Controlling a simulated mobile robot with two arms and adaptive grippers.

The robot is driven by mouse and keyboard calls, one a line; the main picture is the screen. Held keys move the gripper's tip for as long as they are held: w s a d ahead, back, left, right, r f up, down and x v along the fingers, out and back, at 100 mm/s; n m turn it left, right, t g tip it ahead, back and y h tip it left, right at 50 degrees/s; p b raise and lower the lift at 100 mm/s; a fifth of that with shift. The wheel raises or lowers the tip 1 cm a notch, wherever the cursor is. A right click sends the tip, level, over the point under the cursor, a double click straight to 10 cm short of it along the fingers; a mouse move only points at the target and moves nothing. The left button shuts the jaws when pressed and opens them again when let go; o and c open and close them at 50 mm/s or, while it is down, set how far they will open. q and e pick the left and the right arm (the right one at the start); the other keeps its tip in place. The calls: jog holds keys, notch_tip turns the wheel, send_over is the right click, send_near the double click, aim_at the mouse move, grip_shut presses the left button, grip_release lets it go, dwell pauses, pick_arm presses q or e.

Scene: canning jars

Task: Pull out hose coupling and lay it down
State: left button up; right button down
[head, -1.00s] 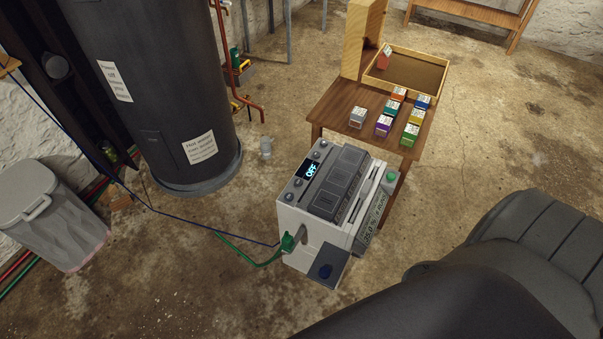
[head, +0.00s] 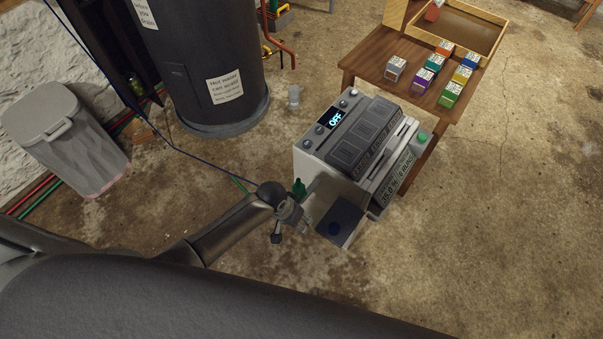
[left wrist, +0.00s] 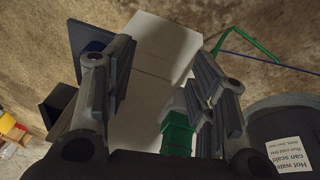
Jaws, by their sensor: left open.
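The green hose coupling (head: 299,187) sits on the front left side of the white machine (head: 309,165), partly hidden by my left gripper (head: 290,214). In the left wrist view, the coupling (left wrist: 178,133) shows between the fingers, closer to the right-hand one. My left gripper (left wrist: 160,65) is open there, and I see no grip on the coupling. A green hose (left wrist: 256,38) shows beyond the right-hand finger; in the head view most of it is hidden behind my arm. My right gripper is not in view.
A dark platform with a blue knob (head: 334,229) juts from the machine's front. A wooden table (head: 372,54) with several coloured boxes stands behind. A dark tank (head: 213,60) and a grey bin (head: 70,140) stand left. A blue line (head: 215,172) runs near the gripper. Right floor is clear.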

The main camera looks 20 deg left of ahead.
pick_arm(q)
notch_tip(320, 180, up, 6)
jog(key=w+d+f+m+b, duration=0.1)
jog(key=w+d, duration=0.2)
notch_tip(320, 180, up, 9)
jog(key=g+y+b, duration=0.2)
jog(key=b, duration=0.1)
send_over(299, 186)
jog(key=shift+d+r, duration=0.15)
jog(key=shift+d, duration=0.05)
jog(key=f, duration=0.6)
jog(key=f+b, duration=0.1)
jog(key=f, duration=0.3)
jog(key=shift+a, duration=0.25)
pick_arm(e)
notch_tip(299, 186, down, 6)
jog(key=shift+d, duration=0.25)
pick_arm(q)
jog(key=shift+c, duration=0.3)
grip_shut()
jog(key=shift+r, duration=0.15)
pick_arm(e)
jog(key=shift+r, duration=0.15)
